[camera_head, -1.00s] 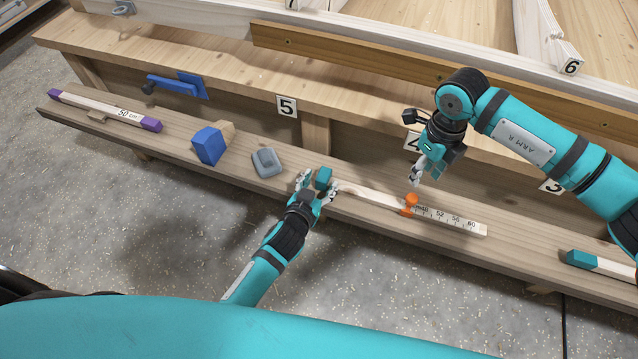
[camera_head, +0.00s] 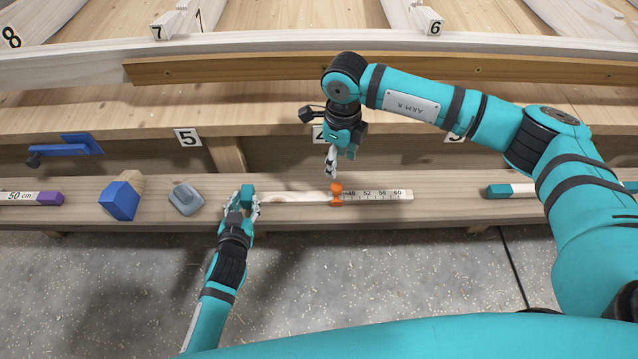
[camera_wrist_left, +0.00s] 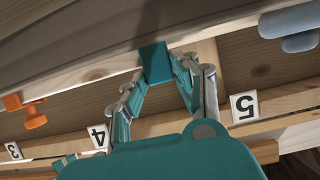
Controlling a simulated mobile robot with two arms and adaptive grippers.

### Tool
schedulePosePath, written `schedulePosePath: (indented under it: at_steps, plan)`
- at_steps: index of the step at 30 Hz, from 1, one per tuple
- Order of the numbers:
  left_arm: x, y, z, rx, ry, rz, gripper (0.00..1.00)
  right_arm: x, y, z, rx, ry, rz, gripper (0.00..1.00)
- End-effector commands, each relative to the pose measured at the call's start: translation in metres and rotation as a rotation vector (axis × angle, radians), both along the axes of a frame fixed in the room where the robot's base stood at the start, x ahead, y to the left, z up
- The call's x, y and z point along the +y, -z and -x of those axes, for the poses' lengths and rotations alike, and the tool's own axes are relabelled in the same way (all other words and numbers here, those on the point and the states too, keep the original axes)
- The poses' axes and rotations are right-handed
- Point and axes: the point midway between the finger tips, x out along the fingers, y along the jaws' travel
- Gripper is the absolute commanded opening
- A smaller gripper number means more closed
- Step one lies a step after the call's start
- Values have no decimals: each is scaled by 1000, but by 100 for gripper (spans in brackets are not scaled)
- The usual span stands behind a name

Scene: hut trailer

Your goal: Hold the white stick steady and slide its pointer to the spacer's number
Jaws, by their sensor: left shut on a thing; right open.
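The white stick (camera_head: 290,198) lies along the wooden ledge, with a teal end block at its left and a printed scale showing 48, 52, 56 and 60 at its right. The orange pointer (camera_head: 336,195) sits around the stick at the left end of the scale, just left of 48. My left gripper (camera_head: 247,205) is shut on the stick's teal end; the left wrist view also shows this teal end (camera_wrist_left: 155,62) between the fingers. My right gripper (camera_head: 331,168) is open and empty, just above and behind the pointer, apart from it. No spacer is clearly identifiable.
On the ledge (camera_head: 450,208) to the left are a grey block (camera_head: 186,198), a blue-and-wood block (camera_head: 121,199) and a purple-ended stick (camera_head: 30,198). Another teal-ended stick (camera_head: 510,190) lies right. Number tags, including 5 (camera_head: 188,137), mark the bench behind.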

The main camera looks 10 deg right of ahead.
Motion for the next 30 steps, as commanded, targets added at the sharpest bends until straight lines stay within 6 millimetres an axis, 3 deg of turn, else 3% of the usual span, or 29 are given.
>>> schedulePosePath:
  at_steps: [12,18,25,30]
  plan:
    - [0,0,0,0,0,0,0,0,-14,-1,-2,-869,0,51]
    - [0,0,0,0,0,0,0,0,-19,0,-1,-1198,0,51]
    - [0,0,0,0,0,1,0,0,-17,0,1,-1337,-2,51]
    - [0,0,0,0,0,0,0,0,7,1,4,-1341,-3,51]
